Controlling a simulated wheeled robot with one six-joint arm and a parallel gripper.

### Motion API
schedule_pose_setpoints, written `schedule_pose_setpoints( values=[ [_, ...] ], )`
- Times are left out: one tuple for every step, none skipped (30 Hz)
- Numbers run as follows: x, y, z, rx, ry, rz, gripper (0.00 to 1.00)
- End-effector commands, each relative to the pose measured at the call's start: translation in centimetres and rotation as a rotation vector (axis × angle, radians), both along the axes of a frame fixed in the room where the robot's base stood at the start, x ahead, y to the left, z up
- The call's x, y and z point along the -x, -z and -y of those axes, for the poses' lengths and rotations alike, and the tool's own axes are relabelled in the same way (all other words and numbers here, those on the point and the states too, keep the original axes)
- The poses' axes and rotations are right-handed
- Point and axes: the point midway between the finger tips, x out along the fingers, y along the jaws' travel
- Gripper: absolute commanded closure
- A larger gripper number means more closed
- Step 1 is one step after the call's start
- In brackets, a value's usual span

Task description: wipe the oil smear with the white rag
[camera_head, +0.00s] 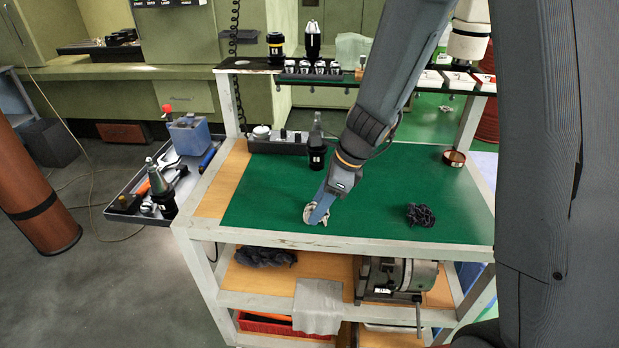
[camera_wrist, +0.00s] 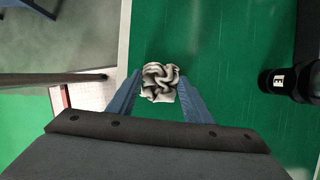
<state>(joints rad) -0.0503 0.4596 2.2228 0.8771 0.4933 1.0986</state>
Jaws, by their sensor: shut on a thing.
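The white rag (camera_head: 309,214), crumpled and greyish white, is between the blue fingers of my gripper (camera_head: 319,211), low over the green mat (camera_head: 270,205) on the cart top. In the wrist view the rag (camera_wrist: 160,80) is bunched between the two fingertips, and my gripper (camera_wrist: 159,88) is shut on it. The rag looks to be at the mat surface, but I cannot tell whether it presses on it. I see no oil smear on the visible mat; the rag, gripper or arm may hide it.
A dark crumpled cloth (camera_head: 420,215) lies to the right on the mat. A black tool holder (camera_head: 316,155) stands behind my gripper, near a grey block (camera_head: 278,142). A round brown-rimmed dish (camera_head: 454,158) is at the back right.

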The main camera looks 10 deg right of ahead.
Motion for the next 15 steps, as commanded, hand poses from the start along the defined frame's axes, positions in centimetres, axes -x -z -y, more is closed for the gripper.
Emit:
schedule_pose_setpoints(
  values=[
    [0.0, 0.1, -0.4, 0.000, 0.001, -0.002, 0.79],
    [0.0, 0.3, -0.6, -0.001, 0.003, -0.002, 0.79],
    [-0.1, -0.1, -0.8, -0.001, 0.005, 0.000, 0.79],
    [-0.1, 0.0, -1.0, -0.001, 0.007, -0.001, 0.79],
    [-0.1, 0.1, -1.2, -0.001, 0.008, -0.002, 0.79],
    [-0.2, 0.0, -1.5, -0.001, 0.009, 0.001, 0.79],
    [-0.3, -0.1, -1.7, -0.001, 0.011, 0.001, 0.79],
    [-0.2, -0.4, -1.6, 0.000, 0.013, 0.000, 0.79],
    [-0.2, -0.6, -1.5, 0.000, 0.014, 0.000, 0.79],
    [-0.3, -1.4, -1.5, 0.000, 0.013, 0.003, 0.79],
    [-0.3, -2.2, -1.5, -0.001, 0.013, 0.005, 0.79],
    [-0.2, -2.4, -1.5, 0.000, 0.012, 0.001, 0.79],
    [-0.2, -2.6, -1.5, 0.001, 0.013, 0.000, 0.79],
    [-0.2, -2.8, -1.5, 0.001, 0.013, 0.000, 0.79],
    [-0.2, -3.2, -1.5, 0.001, 0.014, -0.001, 0.79]
  ],
)
